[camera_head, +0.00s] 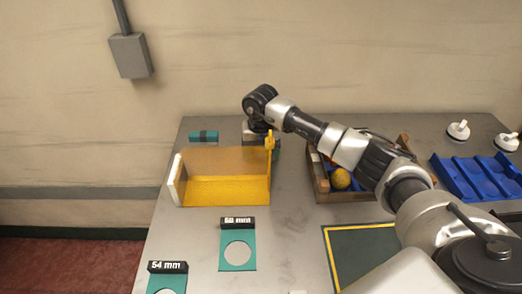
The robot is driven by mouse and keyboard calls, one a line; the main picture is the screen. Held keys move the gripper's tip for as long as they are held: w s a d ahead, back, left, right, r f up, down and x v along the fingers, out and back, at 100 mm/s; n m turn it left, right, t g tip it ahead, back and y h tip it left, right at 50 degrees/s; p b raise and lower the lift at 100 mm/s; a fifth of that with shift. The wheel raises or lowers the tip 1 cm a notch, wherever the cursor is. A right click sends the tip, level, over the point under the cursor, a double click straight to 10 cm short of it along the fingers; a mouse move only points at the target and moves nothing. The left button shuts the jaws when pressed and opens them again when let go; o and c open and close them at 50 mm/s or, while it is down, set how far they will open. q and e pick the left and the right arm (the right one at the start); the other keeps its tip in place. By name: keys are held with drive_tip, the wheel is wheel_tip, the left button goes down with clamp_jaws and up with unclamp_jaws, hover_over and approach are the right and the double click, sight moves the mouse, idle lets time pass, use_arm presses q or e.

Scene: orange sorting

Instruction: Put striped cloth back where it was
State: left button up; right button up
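My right arm reaches in from the right across the table, and my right gripper (258,135) points down behind the back right corner of a yellow bin. Its fingertips are mostly hidden, so I cannot tell whether it is open or shut. A pale grey and dark item shows small beside it; I cannot tell whether this is the striped cloth. A teal item with a dark band (204,136) lies on the table behind the bin, left of the gripper. It is too small to tell whether it is cloth. My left gripper is not in view.
The yellow bin (228,191) stands at the table's left. Plates marked 58 mm (225,262) and 54 mm (167,267) lie in front. A wooden crate (345,197) holds an orange-yellow fruit (340,179). A blue tray (470,185) and yellow-edged dark mat (362,248) are right.

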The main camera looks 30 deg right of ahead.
drive_tip(key=shift+f, duration=0.3)
drive_tip(key=o, duration=0.8)
drive_tip(key=shift+r, duration=0.1)
drive_tip(key=shift+r+p, duration=2.7)
drive_tip(key=shift+r, duration=1.3)
